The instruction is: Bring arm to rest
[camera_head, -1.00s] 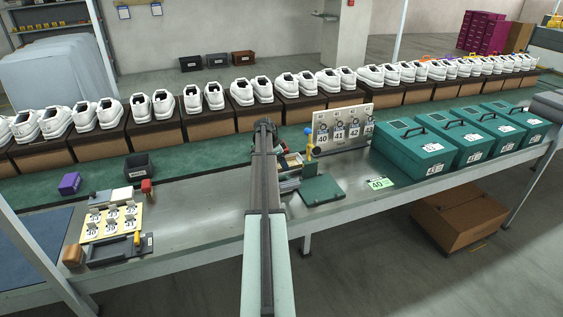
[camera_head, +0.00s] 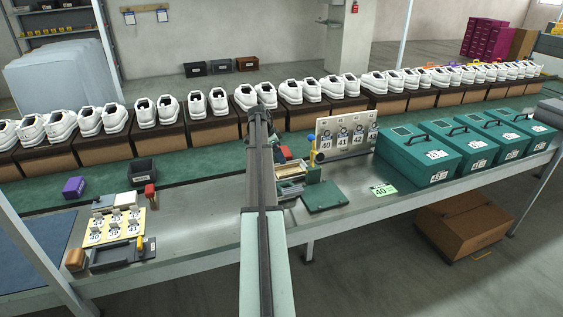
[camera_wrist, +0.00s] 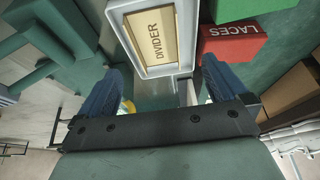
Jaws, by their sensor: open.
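My arm runs from the bottom middle of the head view up over the bench (camera_head: 200,220). My gripper is hidden behind the arm there. In the wrist view my gripper (camera_wrist: 158,88) is open, with its two blue fingers wide apart. A light grey holder with a card marked DIVIDER (camera_wrist: 156,43) shows beyond and between the fingers. A red box marked LACES (camera_wrist: 232,40) shows to its right. I see nothing held between the fingers, and their gap to the holder is hard to judge.
White shoes on boxes (camera_head: 208,130) line the green belt behind the bench. Teal boxes (camera_head: 418,160) stand at the right, beside a tag board (camera_head: 345,143) and a flat teal panel (camera_head: 325,196). A yellow tag board (camera_head: 117,228) and a dark tray (camera_head: 118,255) lie at the left.

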